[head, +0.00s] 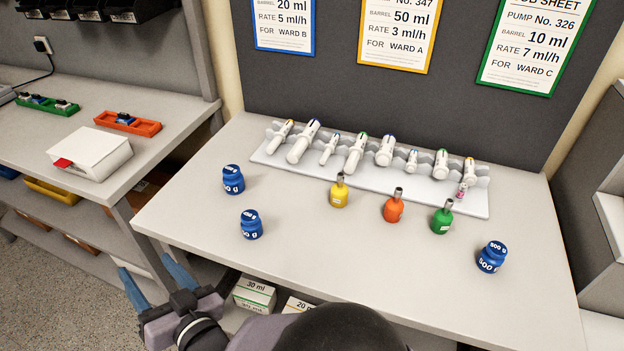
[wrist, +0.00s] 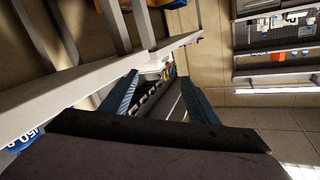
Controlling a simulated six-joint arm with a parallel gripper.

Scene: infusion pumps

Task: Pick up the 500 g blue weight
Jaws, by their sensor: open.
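Three blue weights stand upright on the table. The one at the right (head: 491,257) reads 500 g on its label and top. The other two, a back left weight (head: 233,180) and a front left weight (head: 251,225), have labels ending in "0 g" that I cannot fully read. My gripper (head: 145,266) is open and empty, beyond the table's front left edge and far from the 500 g weight. In the wrist view, the open fingers (wrist: 160,77) have nothing between them. Part of a blue weight (wrist: 22,138) shows at that view's left edge.
Job sheets hang on the back panel (head: 330,75). The table front between the left and right weights is clear. Boxes (head: 254,294) sit below the table.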

